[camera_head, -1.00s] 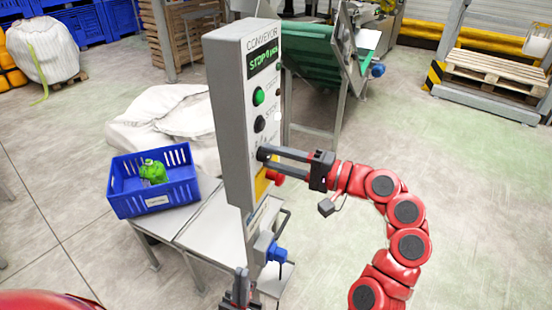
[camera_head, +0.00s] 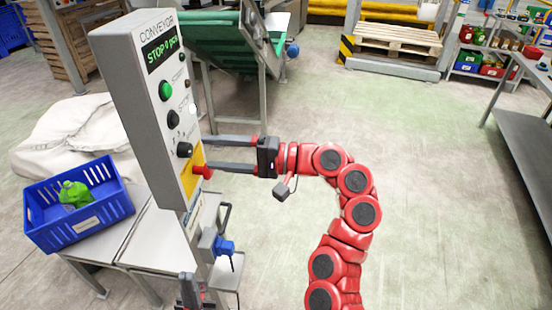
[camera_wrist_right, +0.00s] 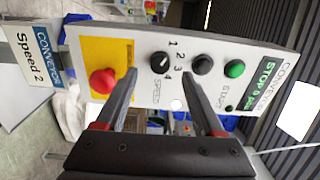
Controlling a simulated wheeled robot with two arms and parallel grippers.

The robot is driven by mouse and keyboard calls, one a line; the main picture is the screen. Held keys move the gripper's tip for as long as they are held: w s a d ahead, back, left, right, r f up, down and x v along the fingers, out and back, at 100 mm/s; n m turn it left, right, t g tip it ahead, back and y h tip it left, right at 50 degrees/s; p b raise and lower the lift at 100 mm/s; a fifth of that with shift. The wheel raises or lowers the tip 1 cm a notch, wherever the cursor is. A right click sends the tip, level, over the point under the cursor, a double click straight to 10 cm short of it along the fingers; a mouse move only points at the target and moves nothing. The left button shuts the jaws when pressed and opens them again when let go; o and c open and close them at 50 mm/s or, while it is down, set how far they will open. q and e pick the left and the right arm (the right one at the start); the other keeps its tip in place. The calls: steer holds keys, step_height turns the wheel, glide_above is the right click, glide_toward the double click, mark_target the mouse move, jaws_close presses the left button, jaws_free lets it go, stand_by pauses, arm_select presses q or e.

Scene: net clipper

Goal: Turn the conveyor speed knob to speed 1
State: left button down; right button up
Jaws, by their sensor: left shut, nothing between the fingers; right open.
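The black speed knob (camera_head: 184,149) is on the front of the grey conveyor control panel (camera_head: 122,95). My left gripper (camera_head: 188,287) is shut and empty, low beside the panel's post.
A red emergency button (camera_head: 203,171) on a yellow plate is just below the knob, close to a right finger. Green (camera_head: 165,91) and black (camera_head: 172,118) buttons are above. A sign (camera_wrist_right: 33,65) reads "CONVEYOR Speed 2". A blue crate (camera_head: 107,211) stands left.

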steer(key=s+d+b, duration=0.1)
steer(key=d+b, duration=0.1)
steer(key=d, duration=1.1)
steer(key=shift+s+b, duration=0.3)
